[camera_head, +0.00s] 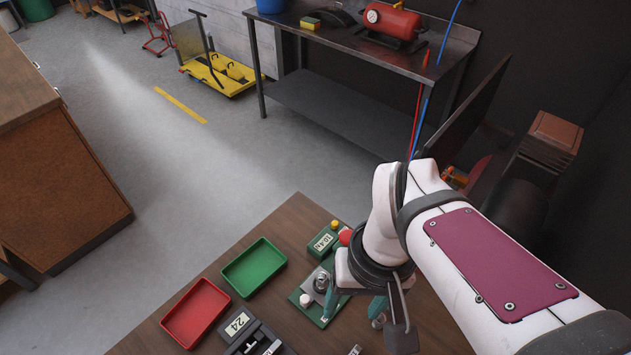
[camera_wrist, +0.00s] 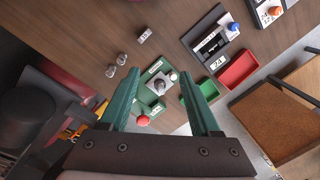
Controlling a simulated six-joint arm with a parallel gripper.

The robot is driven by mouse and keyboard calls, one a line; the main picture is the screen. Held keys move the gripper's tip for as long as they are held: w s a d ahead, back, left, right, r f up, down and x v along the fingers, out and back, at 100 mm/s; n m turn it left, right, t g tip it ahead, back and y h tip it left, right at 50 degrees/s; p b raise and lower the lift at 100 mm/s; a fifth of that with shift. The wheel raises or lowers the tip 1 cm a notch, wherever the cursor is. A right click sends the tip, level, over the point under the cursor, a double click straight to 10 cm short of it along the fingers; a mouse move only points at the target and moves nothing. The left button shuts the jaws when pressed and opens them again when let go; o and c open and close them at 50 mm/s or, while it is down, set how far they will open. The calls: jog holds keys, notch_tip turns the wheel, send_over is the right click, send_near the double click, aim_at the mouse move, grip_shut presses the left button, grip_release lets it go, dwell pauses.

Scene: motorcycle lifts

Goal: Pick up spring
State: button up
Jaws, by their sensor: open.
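I see no clearly coiled spring; several small metal parts are too small to identify. In the wrist view, two grey metal pieces (camera_wrist: 121,59) and (camera_wrist: 110,71) lie close together on the brown table. Another round metal part stands on a green plate (camera_head: 300,297) beside a white knob (camera_head: 306,300). My gripper (camera_wrist: 159,74) is open, its two green fingers apart and nothing seen held between them. It is above the table; in the wrist view the green plate shows between the fingers, and the two loose pieces are to the left beyond them. In the head view my arm hides part of the table.
A green tray (camera_head: 256,268) and a red tray (camera_head: 197,313) stand left of the green plate. A green box with a label (camera_head: 322,241) and a red button (camera_head: 345,237) are behind it. A dark device marked 24 (camera_head: 240,327) is at the front.

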aim_at(322, 276)
jog(key=w+a+f+n+h, duration=0.1)
jog(key=w+f+n, duration=0.1)
jog(key=w+n, duration=0.4)
jog(key=w+a+f+n, duration=0.1)
jog(key=w+a+n, duration=0.1)
jog(key=w+n, duration=0.35)
jog(key=shift+n, duration=0.25)
jog(key=f, duration=0.5)
jog(key=w+f, duration=0.1)
jog(key=f, duration=1)
jog(key=shift+w+f, duration=0.25)
jog(key=shift+w, duration=0.1)
grip_shut()
